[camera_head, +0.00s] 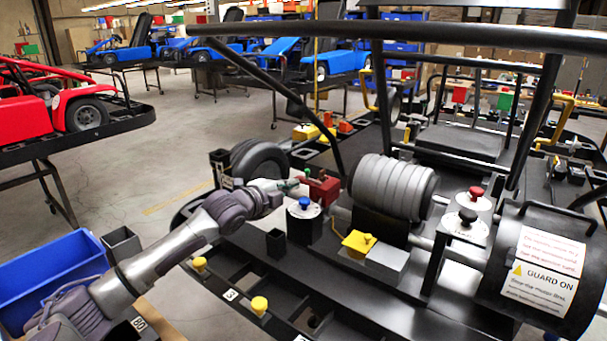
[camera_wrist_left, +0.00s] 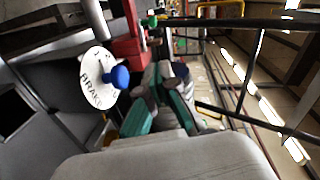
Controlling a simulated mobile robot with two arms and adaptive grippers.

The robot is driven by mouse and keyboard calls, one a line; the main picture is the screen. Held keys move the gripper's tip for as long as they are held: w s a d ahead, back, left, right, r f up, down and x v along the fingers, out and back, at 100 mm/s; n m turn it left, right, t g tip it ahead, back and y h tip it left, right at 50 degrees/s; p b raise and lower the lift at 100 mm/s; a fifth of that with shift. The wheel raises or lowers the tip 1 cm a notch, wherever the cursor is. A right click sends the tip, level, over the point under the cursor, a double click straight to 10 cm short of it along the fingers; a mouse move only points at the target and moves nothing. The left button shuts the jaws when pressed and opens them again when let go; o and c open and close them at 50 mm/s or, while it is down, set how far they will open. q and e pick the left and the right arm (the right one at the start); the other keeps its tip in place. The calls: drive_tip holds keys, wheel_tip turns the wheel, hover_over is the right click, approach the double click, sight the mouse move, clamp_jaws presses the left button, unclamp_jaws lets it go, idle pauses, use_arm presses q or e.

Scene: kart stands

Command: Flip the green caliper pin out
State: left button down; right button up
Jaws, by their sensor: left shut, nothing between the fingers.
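The red caliper (camera_head: 321,187) sits on the kart beside the grey ribbed drum. It is also at the top of the left wrist view (camera_wrist_left: 125,38). The green caliper pin (camera_head: 307,171) is a small green spot at the caliper's upper left. In the left wrist view a green tip (camera_wrist_left: 153,21) shows beside the red block. My left gripper (camera_head: 294,187) is just left of the caliper, pointing at it. Its fingers (camera_wrist_left: 161,75) are shut and empty, short of the green tip. I cannot tell whether they touch the caliper. My right gripper is not in view.
A white BRAKE dial with a blue knob (camera_head: 304,204) stands close below my left gripper. The ribbed drum (camera_head: 392,187) is right of the caliper, and a black tyre (camera_head: 260,162) is behind my gripper. Black frame bars (camera_head: 327,85) cross above.

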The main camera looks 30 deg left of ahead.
sight(307, 178)
use_arm(q)
drive_tip(key=w+a+f, duration=0.1)
drive_tip(key=w, duration=0.8)
drive_tip(key=shift+w+a+f, duration=0.15)
drive_tip(key=shift+w+f, duration=0.2)
drive_tip(key=shift+f, duration=0.05)
